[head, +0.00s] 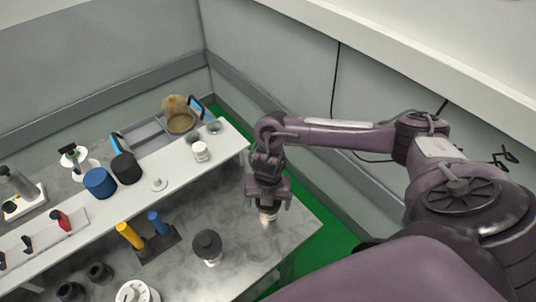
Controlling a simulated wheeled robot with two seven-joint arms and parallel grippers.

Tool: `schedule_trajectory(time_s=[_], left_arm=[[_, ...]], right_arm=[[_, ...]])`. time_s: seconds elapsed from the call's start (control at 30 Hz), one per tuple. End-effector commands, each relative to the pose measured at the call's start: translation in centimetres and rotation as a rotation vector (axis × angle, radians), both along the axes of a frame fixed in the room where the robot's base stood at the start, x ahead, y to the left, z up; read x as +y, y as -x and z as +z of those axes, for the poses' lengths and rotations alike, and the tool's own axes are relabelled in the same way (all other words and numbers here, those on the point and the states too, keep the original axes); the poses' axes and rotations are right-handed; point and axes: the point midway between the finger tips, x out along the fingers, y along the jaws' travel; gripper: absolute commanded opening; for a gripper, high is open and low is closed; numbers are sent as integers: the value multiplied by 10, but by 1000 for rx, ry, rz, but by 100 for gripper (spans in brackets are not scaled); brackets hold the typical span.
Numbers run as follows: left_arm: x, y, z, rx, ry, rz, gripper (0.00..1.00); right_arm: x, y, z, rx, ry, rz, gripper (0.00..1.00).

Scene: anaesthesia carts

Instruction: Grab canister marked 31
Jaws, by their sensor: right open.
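My right gripper (268,204) is open and points down above the right end of the marble-look counter (235,278). A small pale object (268,216) shows directly under and between its fingers, mostly hidden by the gripper; I cannot tell if the fingers touch it. A white canister with a black lid (207,246) stands on the counter to the left of the gripper. A small white jar (201,152) stands on the raised shelf (180,173). No number 31 is readable on any of them. My left gripper is out of view.
Blue (100,183) and black (126,168) cylinders stand on the shelf. A dark holder (158,246) with yellow and blue handles, dark cups (99,272) and a white dial (137,292) sit on the counter. Bare counter lies around the gripper; a wall is at right.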

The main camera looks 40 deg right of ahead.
Motion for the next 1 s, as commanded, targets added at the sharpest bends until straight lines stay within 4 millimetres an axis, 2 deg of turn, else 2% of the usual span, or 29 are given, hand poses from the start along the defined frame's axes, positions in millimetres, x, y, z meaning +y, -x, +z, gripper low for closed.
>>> schedule_trajectory(time_s=[0.1, 0.27, 0.67, 1.0], left_arm=[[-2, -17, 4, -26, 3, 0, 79], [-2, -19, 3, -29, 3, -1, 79], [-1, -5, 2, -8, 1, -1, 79], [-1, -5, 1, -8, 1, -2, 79]], right_arm=[[0, 1, -5, 1, 1, 0, 88], [0, 0, -6, 0, 0, 1, 88], [0, 0, -5, -1, 0, 1, 40], [0, -1, 0, -3, -1, 1, 40]])
